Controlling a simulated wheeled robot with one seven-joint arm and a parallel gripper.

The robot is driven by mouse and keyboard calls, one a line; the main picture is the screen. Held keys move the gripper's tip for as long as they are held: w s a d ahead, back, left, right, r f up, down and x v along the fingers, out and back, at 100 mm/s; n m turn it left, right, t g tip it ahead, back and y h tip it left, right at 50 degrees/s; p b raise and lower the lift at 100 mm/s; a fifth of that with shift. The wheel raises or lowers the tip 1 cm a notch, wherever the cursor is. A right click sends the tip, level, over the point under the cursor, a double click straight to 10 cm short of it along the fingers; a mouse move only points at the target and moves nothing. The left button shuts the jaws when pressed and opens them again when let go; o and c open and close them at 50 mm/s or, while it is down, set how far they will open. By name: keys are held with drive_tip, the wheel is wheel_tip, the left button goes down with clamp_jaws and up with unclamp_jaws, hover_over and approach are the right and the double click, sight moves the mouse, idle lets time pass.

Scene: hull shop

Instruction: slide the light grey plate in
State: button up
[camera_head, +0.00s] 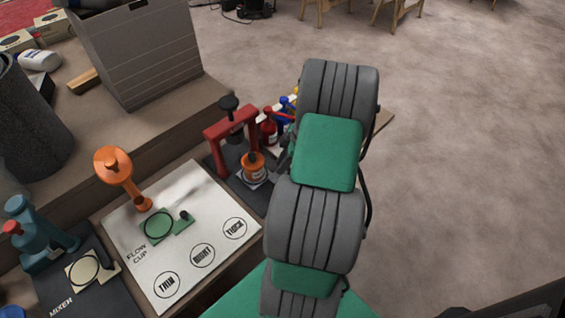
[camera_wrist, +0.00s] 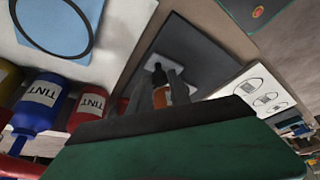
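The light grey plate (camera_head: 250,182) lies at the foot of a red press frame (camera_head: 230,136), with an orange pot (camera_head: 252,167) over it. A light grey patch, likely this plate, shows in the wrist view (camera_wrist: 205,66). My gripper (camera_head: 281,158) is low, just right of the orange pot and partly hidden by my arm. In the wrist view my gripper (camera_wrist: 161,88) has its grey fingers apart, with an orange and black object showing between them. I cannot tell whether they touch it. The plate's handle is not clearly seen.
Tint bottles (camera_wrist: 38,103) stand close beside the gripper, behind the press. A white flow cup mat (camera_head: 180,262) with a green plate (camera_head: 168,226) and an orange stand (camera_head: 122,177) lies left. A teal mixer (camera_head: 38,240) stands farther left. A grey bin (camera_head: 140,55) is behind.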

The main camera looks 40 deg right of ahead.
clamp_jaws()
idle(1.0)
